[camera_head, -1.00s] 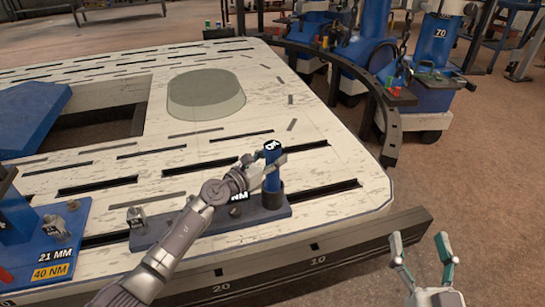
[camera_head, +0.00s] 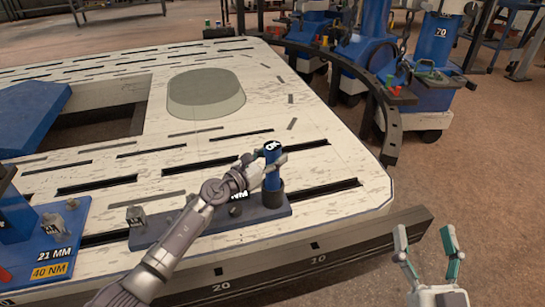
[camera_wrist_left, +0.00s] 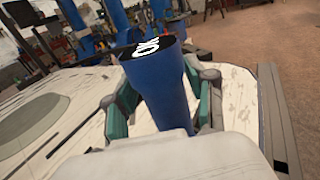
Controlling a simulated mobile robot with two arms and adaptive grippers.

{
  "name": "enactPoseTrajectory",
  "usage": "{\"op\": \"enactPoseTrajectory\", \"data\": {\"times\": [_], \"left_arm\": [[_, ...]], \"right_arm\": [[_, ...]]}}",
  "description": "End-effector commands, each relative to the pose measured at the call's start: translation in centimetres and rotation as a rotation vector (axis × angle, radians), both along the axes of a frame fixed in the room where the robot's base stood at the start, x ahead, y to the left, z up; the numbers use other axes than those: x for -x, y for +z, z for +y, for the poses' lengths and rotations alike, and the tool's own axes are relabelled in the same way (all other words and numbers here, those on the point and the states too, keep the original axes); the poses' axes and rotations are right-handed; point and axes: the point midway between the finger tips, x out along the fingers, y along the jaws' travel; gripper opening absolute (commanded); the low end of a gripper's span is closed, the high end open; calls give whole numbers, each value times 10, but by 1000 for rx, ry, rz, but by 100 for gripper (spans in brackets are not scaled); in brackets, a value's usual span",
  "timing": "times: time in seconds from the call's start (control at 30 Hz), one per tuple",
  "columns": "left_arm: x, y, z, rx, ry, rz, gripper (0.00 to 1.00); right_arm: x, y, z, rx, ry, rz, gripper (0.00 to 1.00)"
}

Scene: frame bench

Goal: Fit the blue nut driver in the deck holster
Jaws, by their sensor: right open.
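The blue nut driver (camera_head: 272,174), with a dark top marked "OK", stands upright with its lower end in a dark round cup, the deck holster (camera_head: 273,197), on a slate-blue base plate. How deep it sits cannot be told. My left gripper (camera_head: 268,163) is shut on the driver's upper part, one finger on each side. In the left wrist view the driver (camera_wrist_left: 160,90) rises between the teal finger pads. My right gripper (camera_head: 424,244) is open and empty, off the deck's right front corner.
The base plate (camera_head: 225,226) also carries a grey metal fitting (camera_head: 136,216). A blue station (camera_head: 57,240) marked "21 MM" and "40 NM" stands at left. The slotted pale deck (camera_head: 330,200) is clear to the right. A curved dark rail (camera_head: 375,95) and blue carts lie behind.

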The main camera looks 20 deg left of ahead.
Motion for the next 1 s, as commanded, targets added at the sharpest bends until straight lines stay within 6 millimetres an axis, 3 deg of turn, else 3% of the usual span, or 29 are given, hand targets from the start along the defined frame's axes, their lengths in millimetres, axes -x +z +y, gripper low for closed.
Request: {"op": "enactPoseTrajectory", "data": {"times": [0.03, 0.1, 0.53, 1.0], "left_arm": [[0, 0, 0, 0, 0, 0, 67], [0, 0, 0, 0, 0, 1, 78], [9, -5, 5, -5, 0, 8, 78], [91, -4, 44, -1, 0, 7, 78]], "right_arm": [[0, 0, 0, 0, 0, 0, 70], [0, 0, 0, 0, 0, 1, 70], [0, 0, 0, 1, 0, 2, 70], [0, 0, 0, 1, 0, 2, 70]]}}
